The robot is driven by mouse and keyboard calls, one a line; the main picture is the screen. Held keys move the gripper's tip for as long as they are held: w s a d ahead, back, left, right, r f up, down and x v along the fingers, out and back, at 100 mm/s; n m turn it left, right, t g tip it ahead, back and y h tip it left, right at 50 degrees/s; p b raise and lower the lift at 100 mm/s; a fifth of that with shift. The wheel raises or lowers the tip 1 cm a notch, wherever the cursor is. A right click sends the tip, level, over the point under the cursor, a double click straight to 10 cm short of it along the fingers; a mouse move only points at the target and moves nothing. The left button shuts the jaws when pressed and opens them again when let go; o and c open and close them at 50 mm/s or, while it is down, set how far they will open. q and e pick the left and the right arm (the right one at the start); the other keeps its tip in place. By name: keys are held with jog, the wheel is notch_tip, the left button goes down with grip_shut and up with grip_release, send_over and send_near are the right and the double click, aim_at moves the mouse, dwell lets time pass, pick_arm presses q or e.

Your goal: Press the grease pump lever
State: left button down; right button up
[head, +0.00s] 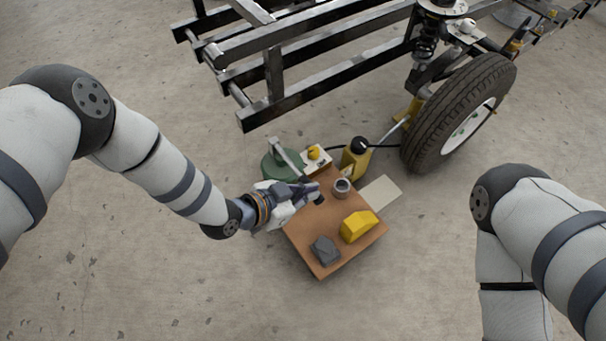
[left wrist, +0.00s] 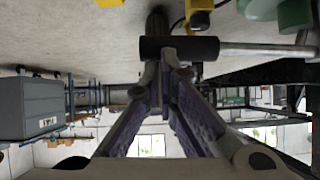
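The grease pump has a green body (head: 277,168) left of the small brown table, with a pale metal lever (head: 288,156) rising over it. In the left wrist view, the lever's metal rod (left wrist: 258,50) comes in from the right and ends in a black grip (left wrist: 190,48). My left gripper (head: 314,196) is over the table's left edge, next to the black grip. In the left wrist view, its fingers (left wrist: 164,66) come together, tips at the grip; whether they touch it is unclear. The grip looks across the tips, not between them. My right gripper is out of view.
On the brown table (head: 318,267) are a yellow block (head: 358,227), a dark grey block (head: 325,250) and a metal cup (head: 342,187). A yellow bottle (head: 356,163) stands behind it. A wheel (head: 462,110) and black frame (head: 300,95) lie beyond. The floor in front is clear.

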pick_arm(q)
jog(key=d+r+p+v, duration=0.1)
jog(key=p+v, duration=0.3)
jog(key=v, duration=0.8)
jog(key=shift+w+d+r, duration=0.15)
jog(key=shift+w+r, duration=0.05)
jog(key=shift+r, duration=0.1)
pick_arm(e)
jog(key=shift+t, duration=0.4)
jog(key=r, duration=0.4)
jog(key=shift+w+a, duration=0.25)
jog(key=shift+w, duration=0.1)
